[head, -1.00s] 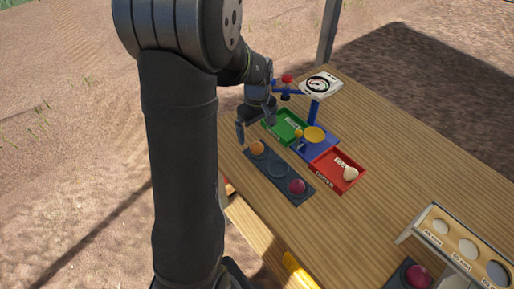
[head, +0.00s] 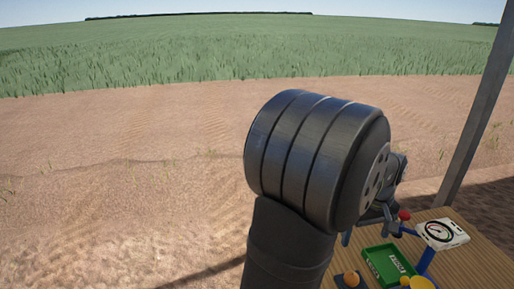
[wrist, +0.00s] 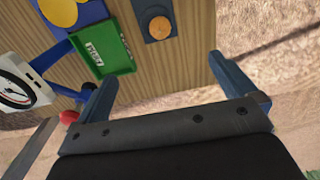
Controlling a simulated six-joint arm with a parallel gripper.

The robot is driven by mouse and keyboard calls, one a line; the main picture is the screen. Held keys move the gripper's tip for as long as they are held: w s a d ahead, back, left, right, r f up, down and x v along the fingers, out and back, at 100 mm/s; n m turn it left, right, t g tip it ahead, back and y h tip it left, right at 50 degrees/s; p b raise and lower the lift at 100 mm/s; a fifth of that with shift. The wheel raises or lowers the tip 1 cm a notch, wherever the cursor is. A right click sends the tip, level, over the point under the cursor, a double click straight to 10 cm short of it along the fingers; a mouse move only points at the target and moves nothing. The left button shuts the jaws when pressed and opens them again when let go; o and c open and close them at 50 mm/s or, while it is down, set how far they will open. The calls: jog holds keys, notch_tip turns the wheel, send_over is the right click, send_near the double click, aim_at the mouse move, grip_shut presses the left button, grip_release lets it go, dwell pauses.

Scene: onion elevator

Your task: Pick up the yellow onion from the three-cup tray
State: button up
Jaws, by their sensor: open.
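The yellow onion (wrist: 160,27), orange-brown and round, sits in a cup of the dark three-cup tray (wrist: 149,7) near the table edge in the wrist view. In the head view the onion (head: 351,278) shows at the bottom edge, and the rest of the tray is cut off. My gripper (wrist: 162,68) is open and empty. Its two blue fingers are spread wide, and the onion lies beyond the fingertips, apart from them, roughly midway across the gap. In the head view my arm hides most of the gripper.
A green labelled bin (wrist: 104,50) stands left of the tray in the wrist view. Further left are a yellow disc (wrist: 58,11), a white dial scale (wrist: 15,91) and a red ball (wrist: 69,117). Bare ground lies past the table edge on the right.

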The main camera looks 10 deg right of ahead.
dwell(0.4)
jog(key=c, duration=0.7)
jog(key=m+h, duration=0.1)
jog(key=m, duration=1.5)
send_over(353, 274)
jog(key=f, duration=1.2)
jog(key=shift+w+a+f, duration=0.1)
jog(key=shift+w, duration=0.3)
jog(key=f, duration=0.4)
jog(key=shift+s, duration=0.4)
jog(key=shift+f, duration=0.7)
